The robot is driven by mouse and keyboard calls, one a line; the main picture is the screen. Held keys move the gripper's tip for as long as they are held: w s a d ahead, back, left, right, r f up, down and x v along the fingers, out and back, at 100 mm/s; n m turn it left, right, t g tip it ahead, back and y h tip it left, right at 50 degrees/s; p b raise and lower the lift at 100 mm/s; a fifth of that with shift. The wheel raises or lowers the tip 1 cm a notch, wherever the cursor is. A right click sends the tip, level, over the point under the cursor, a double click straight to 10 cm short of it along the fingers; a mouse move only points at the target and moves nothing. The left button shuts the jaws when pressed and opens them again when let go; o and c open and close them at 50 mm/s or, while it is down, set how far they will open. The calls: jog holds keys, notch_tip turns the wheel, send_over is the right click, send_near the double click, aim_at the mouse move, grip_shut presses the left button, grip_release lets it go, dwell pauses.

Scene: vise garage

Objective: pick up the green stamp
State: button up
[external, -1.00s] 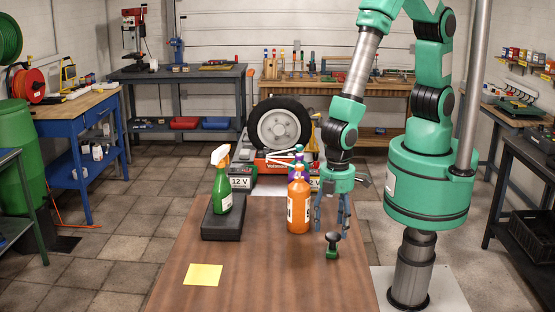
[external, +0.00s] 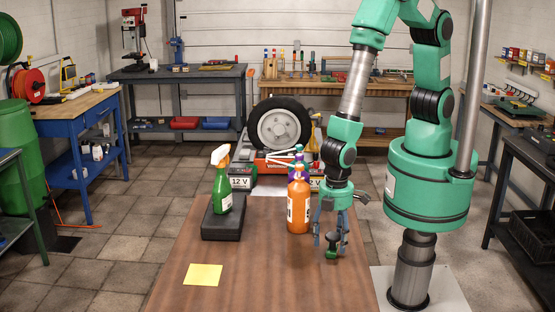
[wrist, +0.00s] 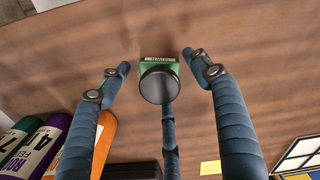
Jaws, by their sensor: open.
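The green stamp (external: 331,253) stands upright on the right part of the wooden table, its dark round knob on top and its green base below. In the wrist view the stamp (wrist: 159,80) shows from above, between the spread fingers. My gripper (external: 331,240) is open, pointing down, with its blue fingers around the stamp's knob in the external view. In the wrist view my gripper (wrist: 155,75) has fingers on the left, right and below the stamp, with gaps seen at the left and right. Whether the lower finger touches the knob cannot be told.
An orange bottle (external: 298,205) stands close left of my gripper. A green spray bottle (external: 222,190) stands on a black case (external: 222,222) further left. A yellow note (external: 203,275) lies at the front left. The table (external: 260,270) is clear between note and stamp.

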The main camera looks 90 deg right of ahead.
jog(key=shift+f, duration=0.65)
jog(key=c, duration=1.3)
